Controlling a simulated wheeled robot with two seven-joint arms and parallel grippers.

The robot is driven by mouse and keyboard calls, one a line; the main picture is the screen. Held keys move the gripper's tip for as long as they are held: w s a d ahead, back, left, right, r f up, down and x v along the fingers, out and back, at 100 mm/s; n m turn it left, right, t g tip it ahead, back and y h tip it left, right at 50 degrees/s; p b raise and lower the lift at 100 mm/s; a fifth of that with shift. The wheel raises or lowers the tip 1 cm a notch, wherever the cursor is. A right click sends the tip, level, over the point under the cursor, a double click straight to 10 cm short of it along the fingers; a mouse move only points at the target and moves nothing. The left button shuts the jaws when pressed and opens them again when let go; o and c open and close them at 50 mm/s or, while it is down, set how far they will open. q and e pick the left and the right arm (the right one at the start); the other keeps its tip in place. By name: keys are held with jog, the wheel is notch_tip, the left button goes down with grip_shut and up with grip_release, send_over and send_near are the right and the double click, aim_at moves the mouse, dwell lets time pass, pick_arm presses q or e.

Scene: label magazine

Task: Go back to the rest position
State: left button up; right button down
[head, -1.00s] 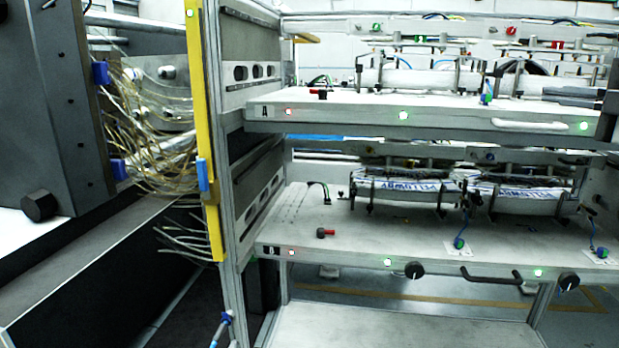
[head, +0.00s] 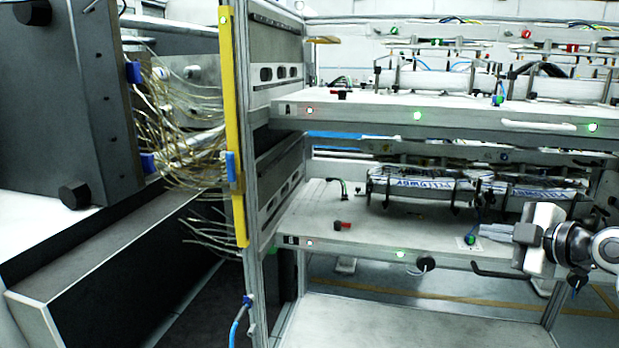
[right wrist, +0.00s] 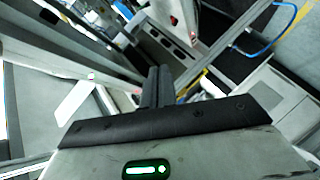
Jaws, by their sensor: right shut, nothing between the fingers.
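My right gripper (head: 484,231) comes in from the right edge of the head view, with its fingers pointing left. It is in front of the lower shelf (head: 372,228) of the rack, near the front edge. The fingers are together and hold nothing. In the right wrist view the dark fingers (right wrist: 155,86) also show side by side, closed and empty. Whether the gripper touches the shelf cannot be told. My left gripper is not in view.
A dark handle (head: 495,270) sticks out below the lower shelf. A yellow post (head: 232,130) and loose wires (head: 175,130) stand at the left. The lower shelf's left part is mostly clear.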

jog(key=s+a+f+m+g+h, duration=0.1)
jog(key=s+a+f+m, duration=0.4)
jog(key=f, duration=0.6)
jog(key=s+a+f+m+g, duration=0.1)
jog(key=s+a+f+m, duration=0.1)
jog(key=s+a+f, duration=0.7)
jog(key=s+a+f+m, duration=0.2)
jog(key=s, duration=0.2)
jog(key=s+a+f+m+h+p, duration=0.1)
jog(key=s+a+f+m, duration=0.1)
jog(key=s, duration=0.3)
jog(key=s+a+f+m, duration=0.2)
jog(key=s+m, duration=0.2)
jog(key=s, duration=0.1)
jog(key=shift+a+f, duration=0.25)
jog(key=shift+f, duration=0.1)
